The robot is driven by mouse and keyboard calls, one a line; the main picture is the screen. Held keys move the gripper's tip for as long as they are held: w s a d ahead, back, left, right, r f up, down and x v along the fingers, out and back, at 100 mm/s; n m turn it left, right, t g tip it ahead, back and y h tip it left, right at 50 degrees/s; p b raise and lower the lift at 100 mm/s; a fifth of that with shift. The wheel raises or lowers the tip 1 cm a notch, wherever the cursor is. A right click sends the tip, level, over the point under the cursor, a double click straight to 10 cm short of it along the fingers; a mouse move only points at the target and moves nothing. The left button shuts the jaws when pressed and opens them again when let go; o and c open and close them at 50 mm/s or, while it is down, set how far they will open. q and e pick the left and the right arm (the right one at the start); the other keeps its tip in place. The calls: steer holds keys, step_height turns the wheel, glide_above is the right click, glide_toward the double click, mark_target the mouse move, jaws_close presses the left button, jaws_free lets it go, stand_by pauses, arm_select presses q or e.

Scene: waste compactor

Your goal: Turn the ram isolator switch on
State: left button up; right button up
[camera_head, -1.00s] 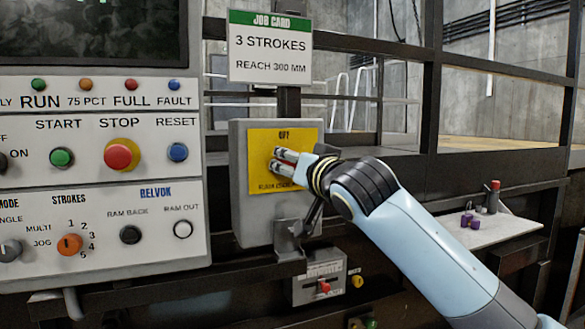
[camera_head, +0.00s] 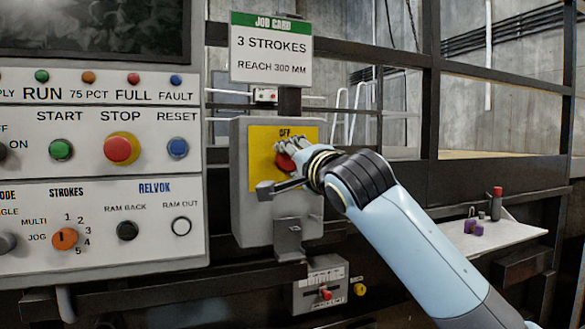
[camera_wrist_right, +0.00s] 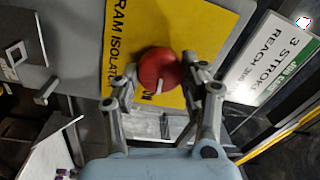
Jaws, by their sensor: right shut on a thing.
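The ram isolator switch is a red round knob (camera_wrist_right: 158,70) with a white pointer mark, on a yellow plate (camera_wrist_right: 185,22) lettered "RAM ISOLATOR". In the head view the red knob (camera_head: 287,161) shows partly behind my right gripper, on the yellow plate (camera_head: 262,142) of a grey box (camera_head: 243,215). "OFF" is printed at the top of the plate. My right gripper (camera_wrist_right: 160,88) has a finger on each side of the knob and is shut on it. In the head view the right gripper (camera_head: 290,156) reaches in from the right. My left gripper is not in view.
A control panel (camera_head: 100,195) with buttons and knobs stands left of the box. A job card (camera_head: 271,48) hangs above it. A smaller box with a red toggle (camera_head: 325,293) is below.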

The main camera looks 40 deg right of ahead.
steer(key=shift+m+b, duration=0.35)
steer(key=shift+m, duration=0.75)
steer(key=o, duration=1.2)
steer(key=shift+s, duration=0.1)
steer(key=v, duration=0.7)
steer(key=shift+s, duration=0.15)
